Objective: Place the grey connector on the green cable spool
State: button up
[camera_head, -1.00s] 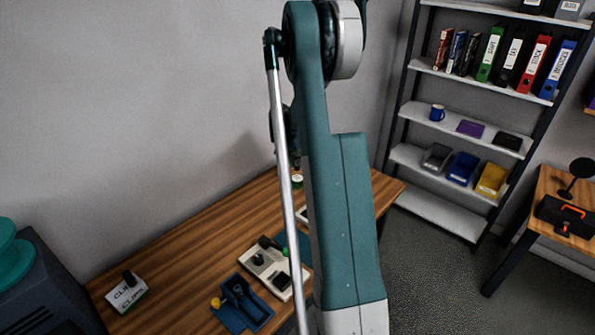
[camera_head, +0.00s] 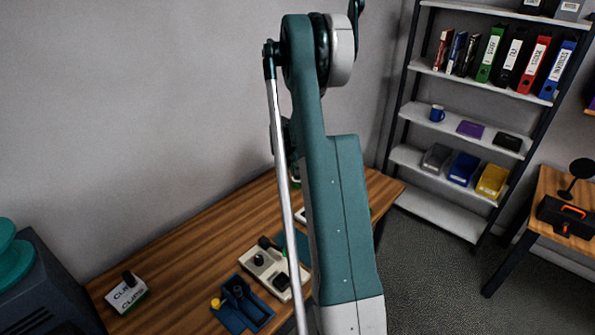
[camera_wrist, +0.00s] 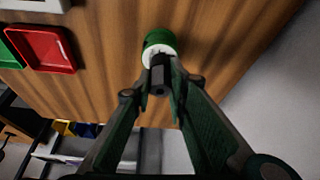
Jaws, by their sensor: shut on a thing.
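The green cable spool (camera_wrist: 156,40) stands on the wooden table, with a white end face towards the wrist camera. My gripper (camera_wrist: 160,76) is shut on a small dark grey connector (camera_wrist: 158,88), held between the fingertips. In the wrist view the connector and fingertips overlap the near edge of the spool's white face. I cannot tell whether the connector touches the spool. In the head view my arm hides the gripper and connector, and only a sliver of the spool (camera_head: 296,181) shows beside it.
In the wrist view a red tray (camera_wrist: 70,67) and a green tray (camera_wrist: 8,54) lie left of the spool. In the head view a beige device (camera_head: 262,276), a blue holder (camera_head: 228,317) and a white box (camera_head: 127,294) stand on the table (camera_head: 190,248). Table around the spool is clear.

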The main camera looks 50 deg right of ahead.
jog(key=shift+f, duration=0.2)
jog(key=o, duration=0.9)
jog(key=shift+r, duration=0.1)
jog(key=shift+r, duration=0.1)
jog(key=shift+v, duration=6.05)
jog(key=shift+a, duration=0.1)
